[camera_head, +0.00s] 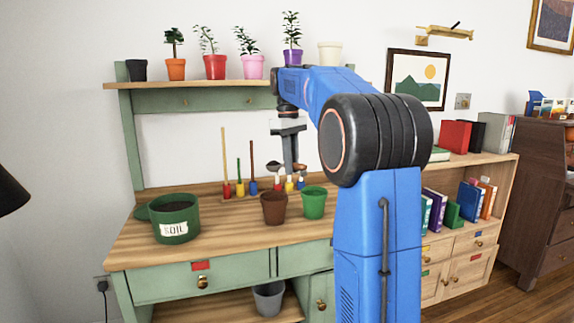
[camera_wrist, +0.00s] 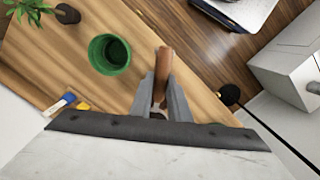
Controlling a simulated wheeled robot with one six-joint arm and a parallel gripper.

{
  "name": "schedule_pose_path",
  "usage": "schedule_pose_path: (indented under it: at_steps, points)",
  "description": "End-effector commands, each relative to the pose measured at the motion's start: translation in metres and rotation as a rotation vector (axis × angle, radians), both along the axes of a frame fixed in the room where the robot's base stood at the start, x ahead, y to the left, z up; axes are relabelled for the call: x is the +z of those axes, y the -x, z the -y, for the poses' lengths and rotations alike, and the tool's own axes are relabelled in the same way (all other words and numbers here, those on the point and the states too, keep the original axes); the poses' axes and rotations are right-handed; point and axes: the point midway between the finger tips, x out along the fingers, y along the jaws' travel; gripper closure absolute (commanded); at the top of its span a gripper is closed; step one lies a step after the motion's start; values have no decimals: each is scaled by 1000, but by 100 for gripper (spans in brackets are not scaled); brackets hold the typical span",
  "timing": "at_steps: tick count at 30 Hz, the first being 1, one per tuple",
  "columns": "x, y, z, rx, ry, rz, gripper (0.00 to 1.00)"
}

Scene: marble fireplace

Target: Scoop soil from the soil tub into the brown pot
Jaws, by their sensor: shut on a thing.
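The soil tub (camera_head: 176,230) is a dark green tub with a SOIL label and dark soil inside, standing at the left of the workbench. The brown pot (camera_head: 273,208) stands right of it, apart from it. My gripper (camera_head: 289,158) is above the bench behind the brown pot and the green pot. In the wrist view my gripper (camera_wrist: 163,95) is shut on a brown wooden handle (camera_wrist: 162,60), which looks like a scoop's. The scoop's far end is not clearly seen. The brown pot and the soil tub are not in the wrist view.
A green pot (camera_head: 313,203) stands close to the right of the brown pot; it also shows in the wrist view (camera_wrist: 110,54). Several upright colored-base tools (camera_head: 239,188) stand behind. A shelf (camera_head: 200,84) with potted plants hangs above. The bench front-middle is clear.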

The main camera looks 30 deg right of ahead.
Motion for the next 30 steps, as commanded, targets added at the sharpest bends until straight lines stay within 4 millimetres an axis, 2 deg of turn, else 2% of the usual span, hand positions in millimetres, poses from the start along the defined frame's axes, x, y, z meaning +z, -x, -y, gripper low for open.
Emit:
schedule_pose_path:
  at_steps: [8,25,30]
  points:
    - [-9,-1,-1,0,5,-18,100]
    - [-44,-3,-1,-1,28,-83,100]
    - [-44,0,-10,-4,190,-24,100]
